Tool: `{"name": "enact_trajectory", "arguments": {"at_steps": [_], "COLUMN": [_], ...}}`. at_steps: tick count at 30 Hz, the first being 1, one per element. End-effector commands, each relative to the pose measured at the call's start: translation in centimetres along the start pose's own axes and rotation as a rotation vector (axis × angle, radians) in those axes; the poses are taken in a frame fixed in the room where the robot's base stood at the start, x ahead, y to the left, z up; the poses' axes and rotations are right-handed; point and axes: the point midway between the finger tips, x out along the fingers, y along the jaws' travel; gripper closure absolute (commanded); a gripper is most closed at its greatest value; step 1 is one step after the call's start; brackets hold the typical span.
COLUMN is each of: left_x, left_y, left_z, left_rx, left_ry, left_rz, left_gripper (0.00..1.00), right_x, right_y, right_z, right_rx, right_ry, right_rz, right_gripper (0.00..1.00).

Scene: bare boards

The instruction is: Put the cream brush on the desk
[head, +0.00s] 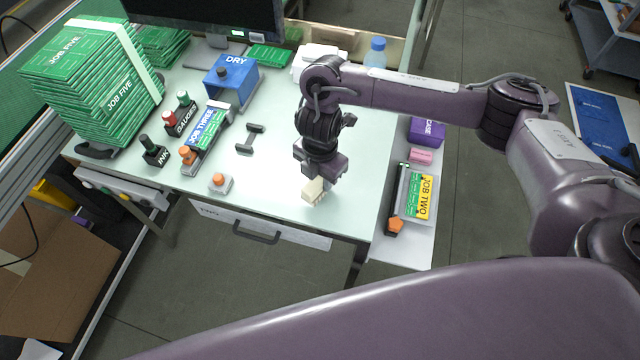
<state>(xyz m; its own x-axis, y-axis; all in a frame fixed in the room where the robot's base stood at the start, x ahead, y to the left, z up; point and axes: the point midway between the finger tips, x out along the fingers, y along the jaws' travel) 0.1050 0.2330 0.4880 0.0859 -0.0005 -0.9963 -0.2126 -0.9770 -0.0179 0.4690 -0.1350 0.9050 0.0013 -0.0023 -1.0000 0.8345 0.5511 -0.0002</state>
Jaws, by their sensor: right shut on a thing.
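The cream brush (315,191) is a small pale block under my right gripper (316,180), which is shut on it. My right arm reaches in from the right, with the gripper pointing down over the front right part of the desk (270,195). The brush is at or just above the pale desk top; I cannot tell whether it touches. The gripper hides its upper part. My left gripper is not in view.
A dark metal piece (250,139), an orange-knobbed block (220,182) and a JOB THREE tray (206,136) lie left of the gripper. A blue DRY box (232,82) and bottle (376,52) stand behind. A JOB TWO tray (414,191) lies right. Desk around the brush is clear.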

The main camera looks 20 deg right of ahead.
Motion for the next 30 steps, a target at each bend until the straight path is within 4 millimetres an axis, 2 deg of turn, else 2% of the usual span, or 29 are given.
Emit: {"name": "enact_trajectory", "arguments": {"at_steps": [1,5,18,19,24,30], "left_x": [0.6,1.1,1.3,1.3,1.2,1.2], "left_y": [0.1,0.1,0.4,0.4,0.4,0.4], "left_z": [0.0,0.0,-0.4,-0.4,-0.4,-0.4], "left_rx": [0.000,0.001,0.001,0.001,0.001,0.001], "left_ry": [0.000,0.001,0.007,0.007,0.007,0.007], "left_rz": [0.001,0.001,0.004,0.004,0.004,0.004], "left_gripper": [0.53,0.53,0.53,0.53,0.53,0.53], "right_x": [1.3,2.9,3.4,3.4,3.3,3.3], "right_y": [-0.1,-0.1,0.0,0.0,0.0,0.0], "right_z": [-0.2,-0.1,-0.1,-0.1,-0.1,-0.1], "right_rx": [0.002,0.001,0.000,-0.001,0.000,0.000], "right_ry": [0.005,0.003,0.001,0.001,0.001,0.001], "right_rz": [-0.004,-0.003,-0.001,-0.001,-0.001,-0.001], "right_gripper": [0.90,0.90,0.90,0.70,0.49,0.49]}}
